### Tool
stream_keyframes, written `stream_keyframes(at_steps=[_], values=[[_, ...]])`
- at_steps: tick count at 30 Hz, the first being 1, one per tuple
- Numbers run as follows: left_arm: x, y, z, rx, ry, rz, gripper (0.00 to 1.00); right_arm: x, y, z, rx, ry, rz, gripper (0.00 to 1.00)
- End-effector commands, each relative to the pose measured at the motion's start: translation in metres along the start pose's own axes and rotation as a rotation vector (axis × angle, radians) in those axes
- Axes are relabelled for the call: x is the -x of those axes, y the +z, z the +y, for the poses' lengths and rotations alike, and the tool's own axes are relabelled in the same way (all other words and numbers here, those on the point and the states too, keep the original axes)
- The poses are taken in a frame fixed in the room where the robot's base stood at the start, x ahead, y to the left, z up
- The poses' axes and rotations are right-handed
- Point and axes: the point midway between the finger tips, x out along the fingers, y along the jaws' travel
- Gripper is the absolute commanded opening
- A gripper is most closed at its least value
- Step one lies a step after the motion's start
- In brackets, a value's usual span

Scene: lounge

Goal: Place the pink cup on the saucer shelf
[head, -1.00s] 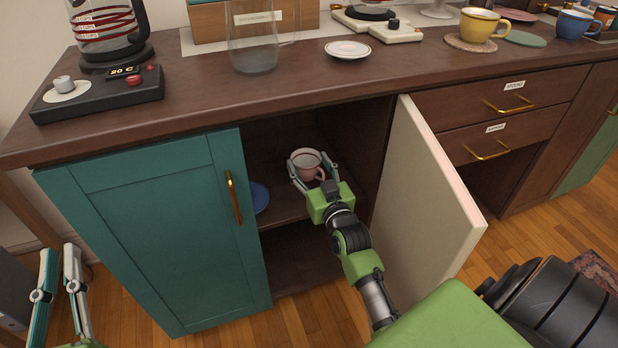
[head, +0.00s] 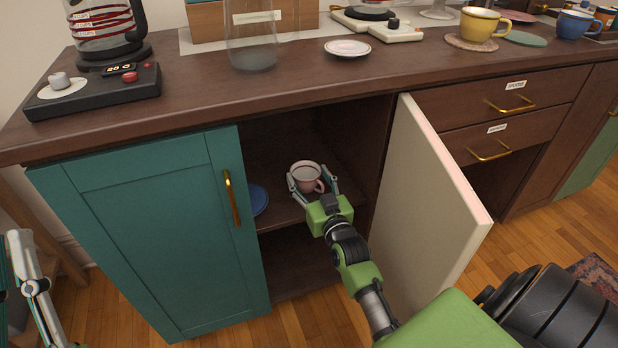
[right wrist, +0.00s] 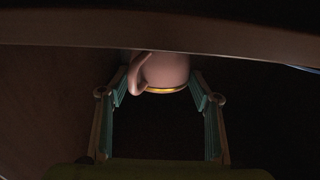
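The pink cup (head: 306,178) is upright inside the open middle cupboard, above its upper shelf (head: 281,212), with its handle to the right. My right gripper (head: 312,181) has a finger on each side of it and appears closed on it. In the right wrist view the cup (right wrist: 166,70) is between the fingertips, partly hidden by a dark edge. Whether its base touches the shelf is unclear. A blue saucer (head: 259,199) on the same shelf is partly hidden by the teal door. My left gripper is only partly visible at the lower left, its opening unclear.
The teal door (head: 150,230) covers the cupboard's left; the cream door (head: 430,200) stands open close to the right of my right arm. The countertop (head: 320,80) holds a small white saucer (head: 347,48), a glass jug (head: 252,45) and a yellow cup (head: 478,25).

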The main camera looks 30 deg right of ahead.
Motion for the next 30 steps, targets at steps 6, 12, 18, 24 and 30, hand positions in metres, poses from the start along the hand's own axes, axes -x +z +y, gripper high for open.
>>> stream_keyframes(at_steps=[6,12,18,24,30], values=[[0.000,0.000,0.000,0.000,0.000,-0.001,0.13,0.000,0.000,0.000,0.000,0.000,-0.001,0.73],[-0.001,0.001,0.000,0.000,0.000,-0.004,0.13,0.000,-0.001,0.000,0.000,0.000,0.000,0.73],[0.000,0.022,-0.002,-0.003,-0.004,-0.109,0.13,0.013,-0.003,0.000,0.000,0.000,-0.003,0.73],[0.007,0.060,-0.007,-0.011,-0.013,-0.298,0.13,0.042,-0.003,0.000,0.001,-0.001,-0.005,0.73],[0.025,0.098,-0.013,-0.019,-0.023,-0.499,0.13,0.075,-0.003,0.000,-0.001,0.000,-0.004,0.73]])
